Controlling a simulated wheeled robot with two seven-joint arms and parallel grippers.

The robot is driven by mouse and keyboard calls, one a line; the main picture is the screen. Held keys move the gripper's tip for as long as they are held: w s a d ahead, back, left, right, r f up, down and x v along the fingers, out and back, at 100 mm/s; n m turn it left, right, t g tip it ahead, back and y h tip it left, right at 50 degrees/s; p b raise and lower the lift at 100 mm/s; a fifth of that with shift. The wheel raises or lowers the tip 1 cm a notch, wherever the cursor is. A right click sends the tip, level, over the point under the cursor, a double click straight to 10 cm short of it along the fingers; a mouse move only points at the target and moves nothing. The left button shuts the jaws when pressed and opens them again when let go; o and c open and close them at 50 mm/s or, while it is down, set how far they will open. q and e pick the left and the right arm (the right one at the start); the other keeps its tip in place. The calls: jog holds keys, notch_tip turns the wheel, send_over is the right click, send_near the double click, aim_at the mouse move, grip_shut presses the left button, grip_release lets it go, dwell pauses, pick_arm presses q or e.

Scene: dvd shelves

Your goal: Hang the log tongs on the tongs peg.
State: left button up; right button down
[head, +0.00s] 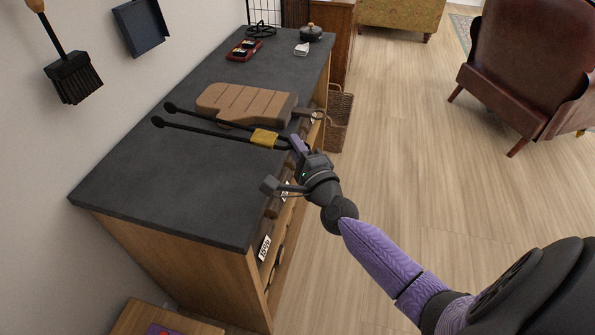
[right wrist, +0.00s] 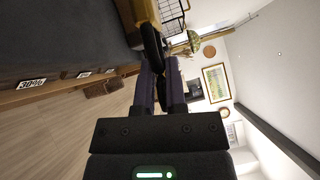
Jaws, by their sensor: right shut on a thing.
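The log tongs (head: 215,134) are long and black, with a yellow band (head: 264,138) near the handle end and two round tips pointing left. They extend over the dark counter; I cannot tell whether they touch it. My right gripper (head: 294,146) is shut on their handle end at the counter's right edge. In the right wrist view, the purple fingers (right wrist: 163,82) close at the tongs' black end (right wrist: 152,45), with the yellow band (right wrist: 144,10) beyond. The tongs peg cannot be made out. My left gripper is not in view.
A brown paddle-shaped thing (head: 240,102) lies beside the tongs. A brush (head: 73,76) and a dark dustpan (head: 141,27) hang on the left wall. The counter's front half (head: 165,190) is clear. A red tray (head: 244,50) and a small pot (head: 311,33) stand farther back.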

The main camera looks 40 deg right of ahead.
notch_tip(320, 180, down, 5)
jog(key=b, duration=0.3)
jog(key=c, duration=0.7)
grip_release()
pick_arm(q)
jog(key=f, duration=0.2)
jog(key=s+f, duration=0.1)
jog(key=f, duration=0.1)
